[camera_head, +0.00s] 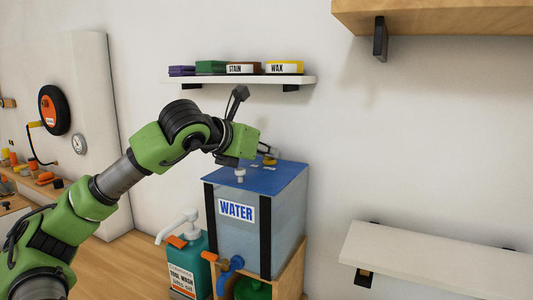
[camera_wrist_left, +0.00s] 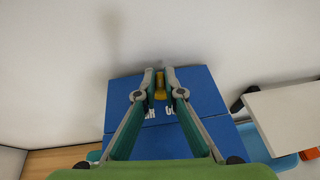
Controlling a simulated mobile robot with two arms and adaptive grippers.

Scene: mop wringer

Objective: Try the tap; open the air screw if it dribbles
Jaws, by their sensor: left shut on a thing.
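The water tank (camera_head: 285,215) is a translucent box with a blue lid (camera_head: 285,178) and a "WATER" label. A blue tap (camera_head: 229,264) with an orange handle (camera_head: 209,256) is low on its front; I cannot tell whether water runs from it. My left gripper (camera_head: 268,154) is over the back of the lid, shut on the yellow air screw (camera_head: 270,161). In the left wrist view, the yellow screw (camera_wrist_left: 160,86) sits between the two fingertips (camera_wrist_left: 160,76). Whether the screw is turned open cannot be seen. My right gripper is not in view.
A green tool-wash pump bottle (camera_head: 184,268) stands left of the tank. A green vessel (camera_head: 250,289) is below the tap in the wooden stand (camera_head: 291,276). A shelf with tins (camera_head: 265,81) hangs above; a white shelf (camera_head: 440,262) is at the right.

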